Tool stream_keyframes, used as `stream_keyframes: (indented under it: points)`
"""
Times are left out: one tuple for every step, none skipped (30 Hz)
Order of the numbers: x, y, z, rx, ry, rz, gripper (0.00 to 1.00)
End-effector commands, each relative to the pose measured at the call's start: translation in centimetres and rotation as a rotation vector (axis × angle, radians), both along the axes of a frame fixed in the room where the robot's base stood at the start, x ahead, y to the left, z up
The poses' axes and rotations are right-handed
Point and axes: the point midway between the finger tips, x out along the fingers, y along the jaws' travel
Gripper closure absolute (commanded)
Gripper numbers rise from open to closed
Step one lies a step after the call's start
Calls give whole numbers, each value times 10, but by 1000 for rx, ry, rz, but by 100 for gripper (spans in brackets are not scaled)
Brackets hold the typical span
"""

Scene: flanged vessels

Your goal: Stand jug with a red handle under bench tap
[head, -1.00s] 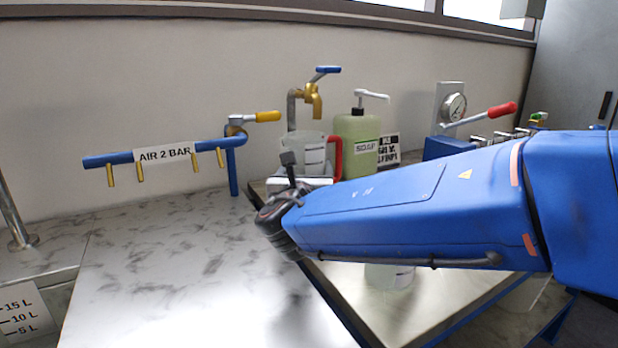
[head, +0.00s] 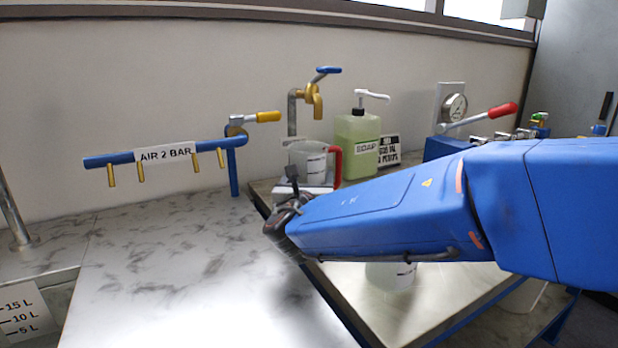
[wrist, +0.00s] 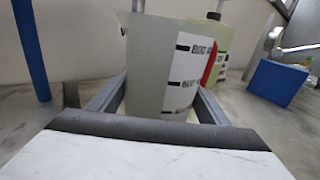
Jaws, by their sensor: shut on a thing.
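The jug (head: 308,158) is clear, with a white marked label and a red handle (head: 337,165) on its right side. It stands upright below the bench tap (head: 313,98), a brass spout with a blue lever on a grey pipe. My gripper (wrist: 160,108) is shut on the jug, one finger on each side of its body, as the wrist view shows the jug wall (wrist: 150,75) close up. In the head view my gripper (head: 308,187) is partly behind my wrist. The jug's base is hidden, so I cannot tell whether it touches the bench.
A green soap bottle (head: 357,145) stands just right of the jug, with a small sign (head: 389,150) beside it. Another pale vessel (head: 390,277) stands below my arm. The marble top (head: 150,270) is clear.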

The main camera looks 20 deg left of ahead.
Motion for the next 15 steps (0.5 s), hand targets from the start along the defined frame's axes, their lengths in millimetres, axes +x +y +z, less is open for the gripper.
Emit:
stream_keyframes:
  points:
    - [0, 0, -2, 0, 0, 0, 58]
    - [0, 0, -2, 0, 1, 0, 27]
    - [0, 0, -2, 0, 1, 0, 18]
    - [0, 0, -2, 0, 0, 0, 11]
    - [0, 0, -2, 0, 0, 0, 11]
    - [0, 0, -2, 0, 0, 0, 11]
    - [0, 0, -2, 0, 0, 0, 11]
    - [0, 0, -2, 0, 0, 0, 11]
    - [0, 0, -2, 0, 0, 0, 11]
    - [0, 0, -1, 0, 0, 0, 11]
    - [0, 0, -2, 0, 0, 0, 11]
    - [0, 0, -1, 0, 0, 0, 11]
    - [0, 0, -1, 0, 0, 0, 11]
    - [0, 0, 0, 0, 0, 0, 11]
    - [0, 0, 2, 0, -1, 0, 11]
